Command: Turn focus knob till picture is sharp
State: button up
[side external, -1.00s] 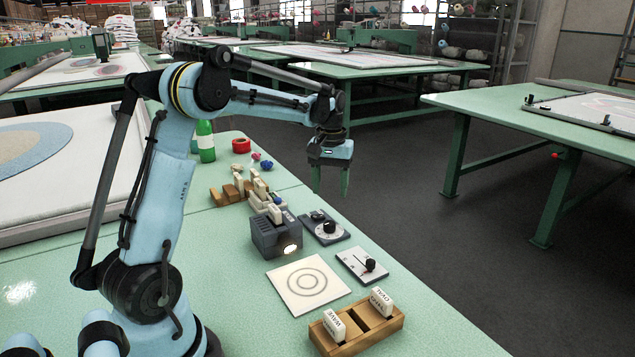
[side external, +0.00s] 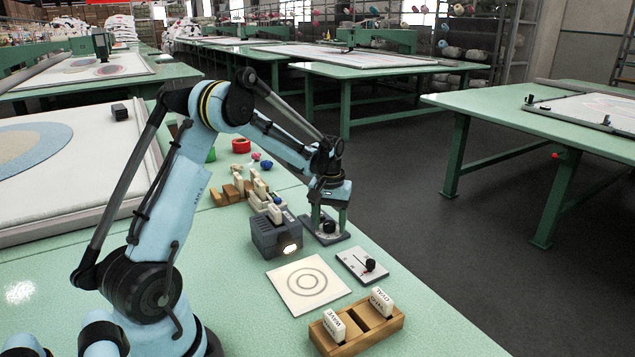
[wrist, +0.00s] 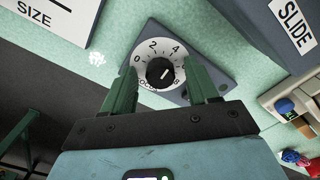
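The focus knob (wrist: 160,71) is a black round knob with a white pointer on a white dial (wrist: 152,47) marked 0, 2, 4. Its pointer aims to the upper right, roughly toward the 4. It also shows in the side view (side external: 330,227). My gripper (wrist: 160,88) is open, its green fingers apart on either side of the knob, with gaps visible; in the side view it points down over the dial plate (side external: 330,213). The picture, two grey rings on a white square board (side external: 281,279), is too small to judge for sharpness. The grey projector (side external: 272,238) has a lit lens.
A size slider panel (side external: 362,265) lies right of the board. A wooden rack (side external: 391,330) with WAVE and OVAL cards stands in front. Wooden blocks (side external: 231,193), a red ring (side external: 241,146) and small coloured pieces stand behind the projector.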

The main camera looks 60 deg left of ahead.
aim_at(329, 223)
jog(key=c, duration=1)
jog(key=shift+m, duration=1.4)
jog(key=o, duration=1)
notch_tip(329, 223, up, 12)
jog(key=shift+r, duration=0.1)
